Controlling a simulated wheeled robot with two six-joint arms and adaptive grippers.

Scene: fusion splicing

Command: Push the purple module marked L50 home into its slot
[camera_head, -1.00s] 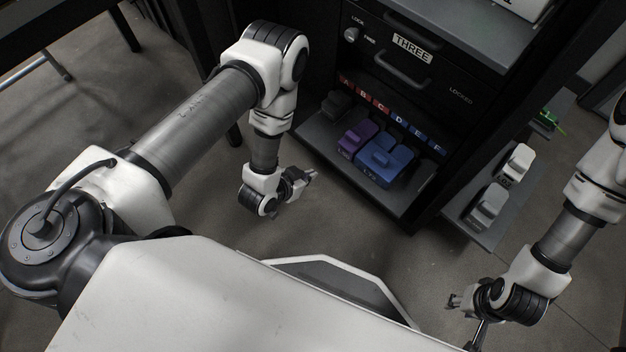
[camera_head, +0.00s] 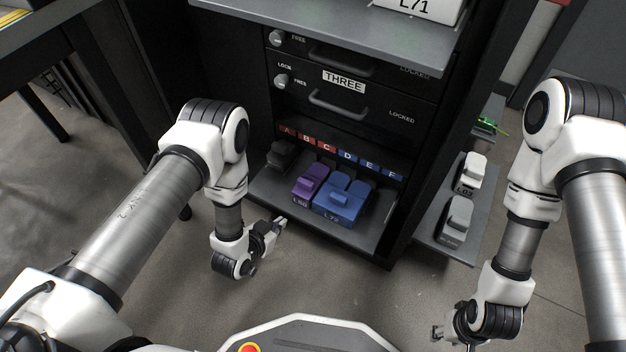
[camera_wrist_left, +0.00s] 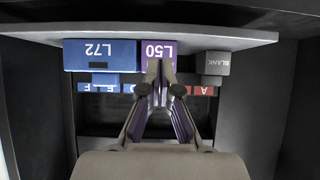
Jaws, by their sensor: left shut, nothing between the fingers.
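The purple module marked L50 (camera_head: 309,182) sits on the cabinet's low shelf, between a dark module and the blue module marked L72. Its front stands out on the shelf, below the lettered slot strip. In the left wrist view the purple module (camera_wrist_left: 159,48) shows its label upside down. My left gripper (camera_head: 280,226) is shut and empty, in front of the shelf and apart from the module. In the left wrist view its fingertips (camera_wrist_left: 160,66) overlap the purple front. My right gripper (camera_head: 438,333) is low at the right, by the floor; its fingers are too small to read.
The blue L72 module (camera_head: 340,203) is right of the purple one. The dark module (camera_head: 282,155) on the left reads BLANK in the wrist view. Drawer THREE (camera_head: 345,97) is above. A side shelf (camera_head: 432,246) holds a white and a grey module. Open floor lies before the cabinet.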

